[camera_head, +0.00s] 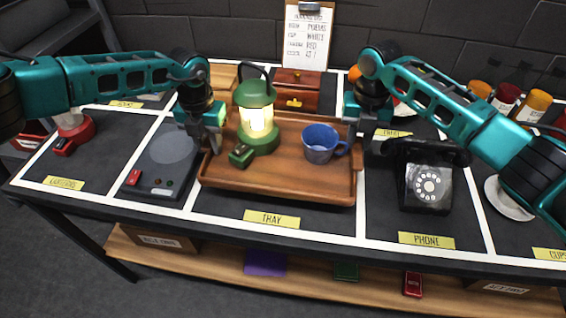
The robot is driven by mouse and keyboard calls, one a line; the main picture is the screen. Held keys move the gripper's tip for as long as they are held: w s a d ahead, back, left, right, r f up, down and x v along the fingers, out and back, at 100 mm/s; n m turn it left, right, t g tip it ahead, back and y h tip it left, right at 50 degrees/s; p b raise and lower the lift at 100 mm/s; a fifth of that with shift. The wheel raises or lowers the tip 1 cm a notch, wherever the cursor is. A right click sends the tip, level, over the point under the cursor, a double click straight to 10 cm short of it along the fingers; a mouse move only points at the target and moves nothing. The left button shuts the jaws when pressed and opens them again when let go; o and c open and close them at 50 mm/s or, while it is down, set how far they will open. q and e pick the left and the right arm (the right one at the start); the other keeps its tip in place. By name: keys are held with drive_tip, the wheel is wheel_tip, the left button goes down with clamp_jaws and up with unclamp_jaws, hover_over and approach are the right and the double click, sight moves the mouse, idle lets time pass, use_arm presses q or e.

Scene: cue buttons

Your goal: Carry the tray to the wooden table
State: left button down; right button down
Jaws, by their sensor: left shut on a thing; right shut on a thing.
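The brown wooden tray (280,183) lies in the section labelled TRAY on a dark table marked with white lines. A lit green lantern (257,118) stands upright on the tray's left part, and a blue mug (321,144) stands on its right part. My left gripper (212,140) is shut on the tray's left side. My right gripper (354,125) is shut on the tray's right side; its fingertips are partly hidden behind the arm. I cannot tell whether the tray is slightly raised. No separate wooden table is clearly in view.
A black rotary phone (428,180) stands right of the tray, and a flat grey device (163,160) lies left of it. A small wooden chest (297,92) and a clipboard (304,40) are behind. A wooden lower shelf (220,262) runs under the table.

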use_arm(q)
drive_tip(key=shift+r, duration=0.15)
use_arm(e)
drive_tip(key=shift+r, duration=0.15)
